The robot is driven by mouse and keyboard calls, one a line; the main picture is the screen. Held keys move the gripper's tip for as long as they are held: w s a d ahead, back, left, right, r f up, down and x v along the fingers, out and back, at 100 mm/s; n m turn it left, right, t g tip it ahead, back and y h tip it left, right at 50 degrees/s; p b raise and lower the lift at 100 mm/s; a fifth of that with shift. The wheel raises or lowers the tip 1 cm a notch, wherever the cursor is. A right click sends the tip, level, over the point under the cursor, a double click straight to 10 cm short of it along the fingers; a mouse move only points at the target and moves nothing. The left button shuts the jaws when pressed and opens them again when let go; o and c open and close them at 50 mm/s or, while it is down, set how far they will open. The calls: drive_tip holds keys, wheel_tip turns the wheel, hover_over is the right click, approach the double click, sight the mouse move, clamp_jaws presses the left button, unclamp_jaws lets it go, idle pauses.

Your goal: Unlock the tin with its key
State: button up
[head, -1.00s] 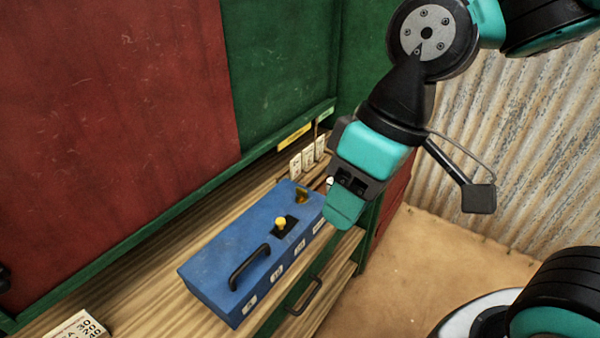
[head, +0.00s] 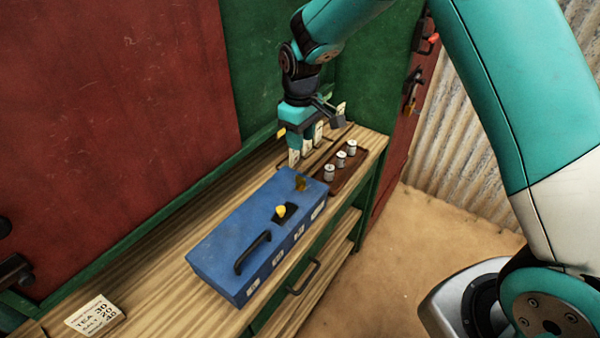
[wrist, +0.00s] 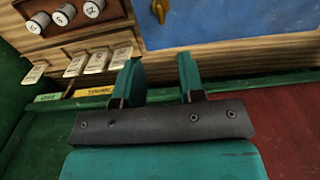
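The blue tin (head: 225,240) with a black handle sits on the wooden counter. On its lid is a yellow knob-like piece (head: 281,210) on a black plate. A brass-coloured piece (head: 301,185) is at its far end; a yellow piece (wrist: 160,10) shows on the blue tin in the wrist view. I cannot tell which of these, if any, is the key. My gripper (head: 303,140) is beyond the tin's far end, above the back of the counter. In the wrist view my gripper (wrist: 158,78) has its fingers apart with nothing between them.
Pale cards (head: 294,157) stand near my gripper. A brown tray (head: 325,186) with three metal weights (head: 340,159) is right of them. A price card (head: 95,315) lies at lower left. Small items hang on the red panel (head: 411,92). The green wall is close behind.

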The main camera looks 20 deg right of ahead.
sight(300, 177)
wheel_tip(300, 177, down, 13)
drive_tip(key=p, duration=0.3)
drive_tip(key=shift+r+p, duration=0.1)
drive_tip(key=shift+p, duration=0.2)
clamp_jaws()
